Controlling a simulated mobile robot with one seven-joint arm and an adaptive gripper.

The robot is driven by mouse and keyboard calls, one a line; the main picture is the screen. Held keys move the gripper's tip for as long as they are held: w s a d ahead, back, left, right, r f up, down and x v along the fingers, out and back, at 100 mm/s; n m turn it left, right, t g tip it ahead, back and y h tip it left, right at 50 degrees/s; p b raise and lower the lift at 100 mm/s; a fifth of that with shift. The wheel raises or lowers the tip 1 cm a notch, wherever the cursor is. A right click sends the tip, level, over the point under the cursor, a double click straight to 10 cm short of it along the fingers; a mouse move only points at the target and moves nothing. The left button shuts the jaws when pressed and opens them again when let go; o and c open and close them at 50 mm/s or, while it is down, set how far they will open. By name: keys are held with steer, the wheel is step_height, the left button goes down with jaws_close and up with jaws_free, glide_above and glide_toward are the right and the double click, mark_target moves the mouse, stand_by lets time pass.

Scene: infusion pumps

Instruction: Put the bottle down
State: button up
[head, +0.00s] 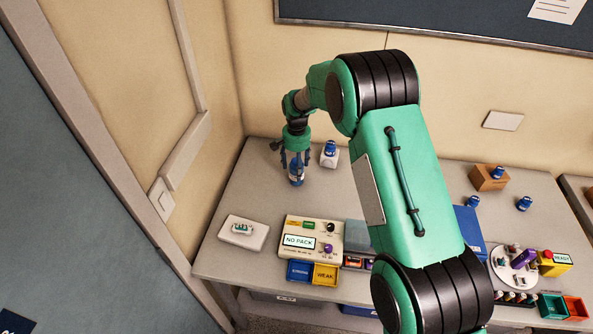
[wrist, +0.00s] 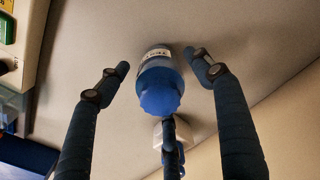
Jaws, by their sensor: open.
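A blue bottle (head: 297,181) with a white label is at the back left of the grey table, directly below my gripper (head: 294,164). It appears to stand upright on the table top, though the gripper hides its upper part in the head view. In the wrist view the bottle (wrist: 158,78) shows its blue cap towards the camera, and its label is on the far side. My gripper (wrist: 160,72) is open, with the fingers spread around the bottle. Gaps show between the bottle and the two side fingers; a third finger shows below the cap, and I cannot tell whether it touches.
A white block with a blue bottle (head: 330,148) stands just right of my gripper. A white pad (head: 244,232) and a pump unit reading NO PACK (head: 312,237) lie nearer the front. A wooden block (head: 488,178) and more blue bottles are right. The wall is close behind.

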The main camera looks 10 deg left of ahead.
step_height(320, 180, up, 10)
steer(key=shift+f+p, duration=0.15)
steer(key=shift+p, duration=0.3)
stand_by(0.5)
steer(key=shift+d+r, duration=0.15)
steer(key=shift+r, duration=0.2)
steer(key=s+d+r+t, duration=0.1)
steer(key=s+d+r, duration=0.55)
steer(key=r, duration=0.25)
steer(key=s+d+r+n+t, duration=0.1)
steer(key=s+d+r, duration=0.5)
steer(key=d+r, duration=0.25)
steer(key=s+d+r+t, duration=0.1)
steer(key=s+d+r, duration=0.55)
steer(key=r, duration=0.25)
steer(key=s+d+t, duration=0.1)
steer(key=s+d, duration=0.3)
steer(key=s, duration=0.5)
steer(key=s+d+r, duration=0.1)
steer(key=s+d, duration=0.3)
steer(key=s, duration=0.5)
steer(key=s+d+n+t, duration=0.1)
steer(key=s+d, duration=0.4)
steer(key=s, duration=0.5)
steer(key=shift+r+t, duration=0.3)
